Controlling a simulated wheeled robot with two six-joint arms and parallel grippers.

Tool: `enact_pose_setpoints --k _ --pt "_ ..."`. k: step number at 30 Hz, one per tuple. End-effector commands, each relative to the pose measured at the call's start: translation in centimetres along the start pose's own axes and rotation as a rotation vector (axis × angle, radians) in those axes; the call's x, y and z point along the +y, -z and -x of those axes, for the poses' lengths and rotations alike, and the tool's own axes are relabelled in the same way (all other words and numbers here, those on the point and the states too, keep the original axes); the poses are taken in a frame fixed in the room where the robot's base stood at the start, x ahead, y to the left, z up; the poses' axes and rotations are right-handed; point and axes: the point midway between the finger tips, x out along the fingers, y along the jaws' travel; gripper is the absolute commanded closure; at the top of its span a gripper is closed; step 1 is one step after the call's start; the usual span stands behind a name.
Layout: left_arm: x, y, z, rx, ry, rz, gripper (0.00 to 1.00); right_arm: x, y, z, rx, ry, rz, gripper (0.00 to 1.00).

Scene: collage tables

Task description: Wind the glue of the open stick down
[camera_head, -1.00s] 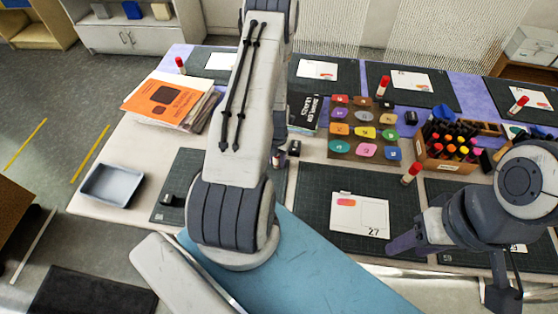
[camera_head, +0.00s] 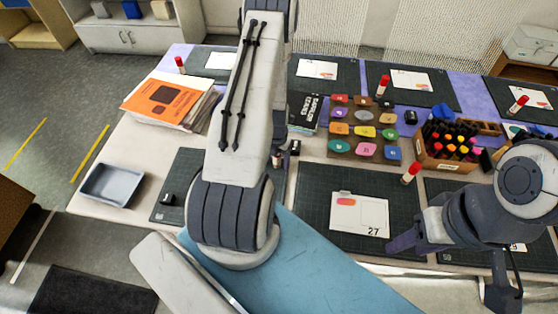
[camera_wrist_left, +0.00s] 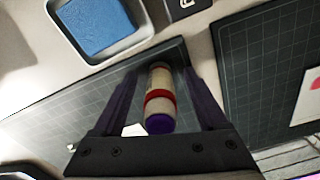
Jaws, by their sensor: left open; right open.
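In the left wrist view a glue stick (camera_wrist_left: 159,105) with a pale body, a red band and a purple end towards the camera stands between the fingers of my left gripper (camera_wrist_left: 160,74). The fingers are open on both sides of it, over a dark green mat. In the head view my left arm hides this gripper and stick. My right gripper (camera_head: 450,266) is open and empty, over the front edge at the right. Red-capped glue sticks stand at the front mat (camera_head: 411,173), back middle (camera_head: 382,86) and back left (camera_head: 180,66).
A box of markers (camera_head: 447,166) stands at the right, beside a board of coloured pieces (camera_head: 365,130). An empty grey tray (camera_head: 112,186) is at the left, near stacked papers (camera_head: 170,103). A blue block (camera_wrist_left: 100,26) lies in a tray in the left wrist view.

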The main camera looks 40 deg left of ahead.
Motion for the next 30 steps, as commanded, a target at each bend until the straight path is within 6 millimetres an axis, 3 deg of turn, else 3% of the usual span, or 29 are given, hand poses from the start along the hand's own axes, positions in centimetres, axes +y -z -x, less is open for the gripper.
enact_pose_setpoints --k 7,22,26,30 --pt "0.00 -0.04 0.03 -0.001 0.000 -0.104 0.24 0.00 0.00 0.02 0.000 0.000 0.000 0.50" --pt "0.03 -0.09 0.02 0.000 0.000 -1.097 0.24 -0.01 0.01 0.14 0.000 0.000 0.000 0.50" --pt "0.03 -0.10 0.01 0.000 0.000 -1.249 0.24 -0.01 0.01 0.13 0.000 0.000 0.000 0.50" --pt "0.03 -0.10 0.01 0.000 0.000 -1.280 0.24 -0.01 0.01 0.13 0.000 0.000 0.000 0.50"
